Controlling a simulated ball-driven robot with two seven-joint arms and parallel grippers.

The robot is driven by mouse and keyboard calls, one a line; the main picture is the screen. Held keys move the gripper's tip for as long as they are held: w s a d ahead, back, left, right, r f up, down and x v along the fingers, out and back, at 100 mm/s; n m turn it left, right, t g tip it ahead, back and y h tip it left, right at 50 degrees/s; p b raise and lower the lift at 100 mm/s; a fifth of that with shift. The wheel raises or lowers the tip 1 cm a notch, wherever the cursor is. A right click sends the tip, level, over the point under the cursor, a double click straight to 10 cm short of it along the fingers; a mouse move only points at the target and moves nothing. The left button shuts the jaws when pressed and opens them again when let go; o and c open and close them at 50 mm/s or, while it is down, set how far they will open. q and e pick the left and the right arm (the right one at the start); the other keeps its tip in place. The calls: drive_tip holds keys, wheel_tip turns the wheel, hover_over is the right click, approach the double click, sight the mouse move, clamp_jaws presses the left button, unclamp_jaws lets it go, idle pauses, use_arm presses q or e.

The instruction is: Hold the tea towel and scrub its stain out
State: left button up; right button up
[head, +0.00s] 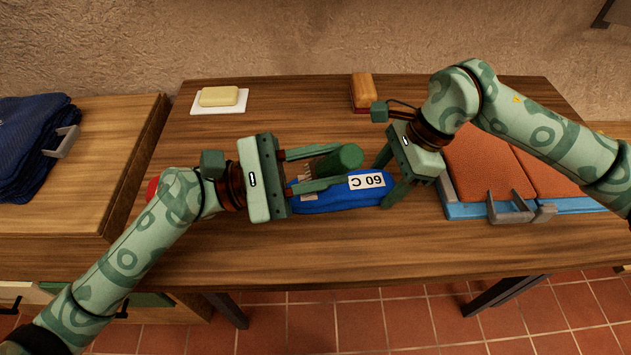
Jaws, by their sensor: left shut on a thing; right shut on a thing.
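The tea towel (325,201) is a blue folded cloth with a white label reading "60 C", lying on the wooden table in front of me. My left gripper (338,166) is shut on a green, rounded brush (345,157) with bristles showing on its left side. The brush is over the towel's far edge; I cannot tell whether it touches the cloth. My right gripper (385,184) is shut on the towel's right end. The stain is not visible; the brush and my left fingers hide part of the towel.
A cream soap bar (219,96) lies on a white dish (234,107). An orange-brown block (362,88) stands at the back. Orange pads (488,165) in a blue tray (467,211) are at right. Dark blue cloth (35,140) lies on the left cabinet. The front table area is clear.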

use_arm(q)
drive_tip(key=shift+f, duration=0.35)
idle(0.3)
drive_tip(key=shift+s, duration=0.1)
drive_tip(key=shift+s+d+r, duration=0.1)
drive_tip(key=shift+s, duration=0.8)
drive_tip(key=shift+w, duration=2.05)
drive_tip(key=shift+a, duration=0.2)
